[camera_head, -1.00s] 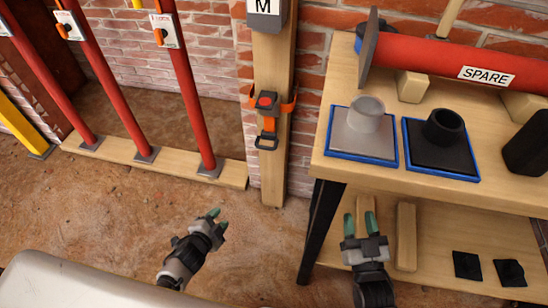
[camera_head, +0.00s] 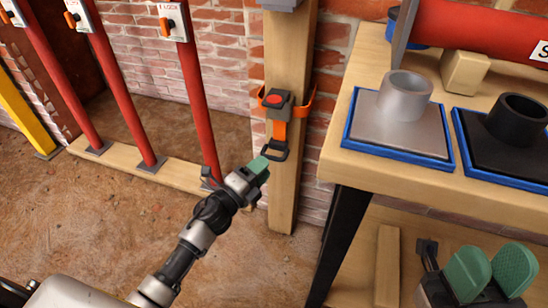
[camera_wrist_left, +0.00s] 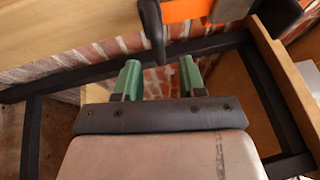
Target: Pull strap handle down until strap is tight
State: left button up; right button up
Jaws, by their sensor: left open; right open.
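The orange strap (camera_head: 280,131) hangs from a dark buckle with a red button (camera_head: 274,99) on the wooden post (camera_head: 288,190). Its black handle (camera_head: 274,151) is a loop at the lower end. My left gripper (camera_head: 260,167) is open, with its green fingertips just beside and below the handle. In the left wrist view, part of the black handle (camera_wrist_left: 153,28) reaches down toward the gap between the open fingers (camera_wrist_left: 160,80), with the orange strap (camera_wrist_left: 184,9) above. Contact cannot be told. My right gripper (camera_head: 490,272) is open and empty at the lower right.
A wooden workbench (camera_head: 336,160) stands right of the post, with blue-edged plates carrying a grey collar (camera_head: 405,92) and a black collar (camera_head: 518,115). Red poles (camera_head: 200,100) stand on a floor plank (camera_head: 184,173) at left. The dirt floor between is open.

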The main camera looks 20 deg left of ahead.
aim_at(274, 158)
pick_arm(q)
jog(key=x, duration=0.5)
grip_shut()
